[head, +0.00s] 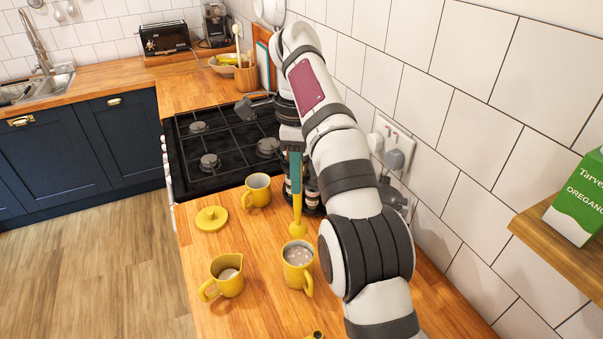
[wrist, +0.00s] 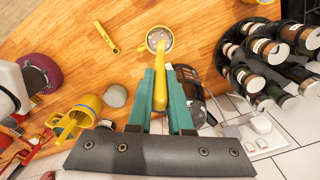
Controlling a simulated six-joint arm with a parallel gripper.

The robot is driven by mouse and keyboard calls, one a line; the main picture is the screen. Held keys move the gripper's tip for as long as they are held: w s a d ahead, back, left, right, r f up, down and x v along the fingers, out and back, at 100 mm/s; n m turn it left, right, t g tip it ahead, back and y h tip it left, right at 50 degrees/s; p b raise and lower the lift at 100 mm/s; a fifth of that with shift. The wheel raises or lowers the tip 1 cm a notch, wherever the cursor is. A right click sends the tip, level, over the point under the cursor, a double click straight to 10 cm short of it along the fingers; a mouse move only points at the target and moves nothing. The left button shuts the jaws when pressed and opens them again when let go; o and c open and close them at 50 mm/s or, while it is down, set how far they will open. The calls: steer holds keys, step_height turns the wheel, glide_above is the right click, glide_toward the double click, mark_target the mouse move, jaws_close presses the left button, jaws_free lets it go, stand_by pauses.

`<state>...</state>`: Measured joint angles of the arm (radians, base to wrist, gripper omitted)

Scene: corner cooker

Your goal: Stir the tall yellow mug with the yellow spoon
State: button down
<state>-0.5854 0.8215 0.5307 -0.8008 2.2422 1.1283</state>
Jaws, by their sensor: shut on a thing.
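My gripper (head: 294,160) has teal fingers shut on the yellow spoon (head: 297,215), which hangs bowl-down. In the head view the bowl shows just behind and above the rim of a tall yellow mug (head: 298,270) with speckled contents. The bowl shows whole, so it appears outside the mug. In the wrist view my gripper (wrist: 160,85) holds the spoon (wrist: 160,88), whose far end overlaps a round yellow shape with speckles, likely that mug (wrist: 160,35). Another yellow mug (head: 257,191) stands farther back.
A yellow jug (head: 227,277) stands left of the speckled mug, and a yellow lid (head: 211,218) lies farther back. A black gas hob (head: 215,155) lies beyond. A spice rack (wrist: 262,50) stands by the tiled wall. Bare wooden counter (head: 255,315) lies near the front.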

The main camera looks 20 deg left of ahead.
mark_target(298, 205)
step_height(298, 205, down, 9)
steer(key=shift+r, duration=0.1)
stand_by(0.5)
steer(key=shift+w+d, duration=0.1)
stand_by(0.4)
